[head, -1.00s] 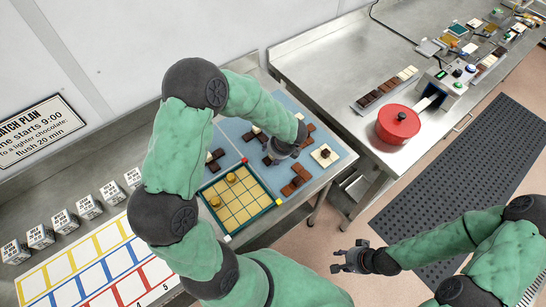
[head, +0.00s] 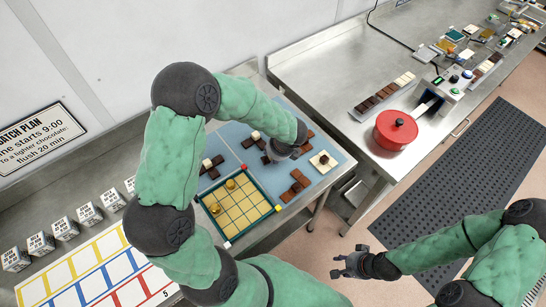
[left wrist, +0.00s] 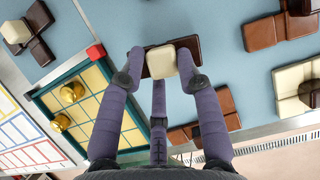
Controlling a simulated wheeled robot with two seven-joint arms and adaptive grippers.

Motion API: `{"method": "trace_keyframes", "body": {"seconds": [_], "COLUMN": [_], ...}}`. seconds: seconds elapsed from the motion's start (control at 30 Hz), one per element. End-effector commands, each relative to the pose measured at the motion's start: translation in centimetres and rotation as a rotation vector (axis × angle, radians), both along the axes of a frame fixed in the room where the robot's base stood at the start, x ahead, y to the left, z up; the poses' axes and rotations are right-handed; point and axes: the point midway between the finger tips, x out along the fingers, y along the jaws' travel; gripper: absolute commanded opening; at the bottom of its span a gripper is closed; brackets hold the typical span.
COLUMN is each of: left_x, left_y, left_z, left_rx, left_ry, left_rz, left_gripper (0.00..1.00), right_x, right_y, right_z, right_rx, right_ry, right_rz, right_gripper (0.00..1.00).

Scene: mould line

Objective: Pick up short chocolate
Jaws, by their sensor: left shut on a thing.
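My left gripper (left wrist: 160,66) is shut on a short dark brown chocolate piece (left wrist: 188,45) with a cream square on its middle. In the left wrist view its fingers close on it from both sides. I cannot tell whether the piece is raised off the blue mat (left wrist: 165,15). In the head view my left gripper (head: 276,154) is over the mat, right of the gridded board, and mostly hides the piece. My right gripper (head: 347,263) is open and empty, off the table's front edge.
The yellow gridded board (head: 240,206) holds two gold knobs. Other chocolate pieces lie close by: one at the upper right (left wrist: 285,28), one with cream squares (left wrist: 295,80), one with a cream cube (left wrist: 34,32). A red pot (head: 396,130) stands on the right bench.

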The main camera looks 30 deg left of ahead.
Motion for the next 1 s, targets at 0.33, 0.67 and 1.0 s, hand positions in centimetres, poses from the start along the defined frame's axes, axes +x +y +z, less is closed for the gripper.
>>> {"method": "trace_keyframes", "body": {"seconds": [0.33,0.67,1.0], "left_x": [-6.0,-11.6,-13.0], "left_y": [-2.4,-4.5,-5.0], "left_z": [6.8,9.3,11.5], "left_rx": [0.0,0.001,0.001], "left_ry": [-0.002,-0.002,-0.001], "left_rz": [-0.004,-0.003,0.001], "left_gripper": [0.0,0.0,0.0], "right_x": [0.0,0.0,0.0], "right_y": [0.0,0.0,0.0], "right_z": [1.7,2.4,4.1], "right_rx": [0.0,0.0,0.0], "right_ry": [0.0,0.0,0.0], "right_rz": [0.0,0.0,0.0], "right_gripper": [0.4,0.4,0.4]}}
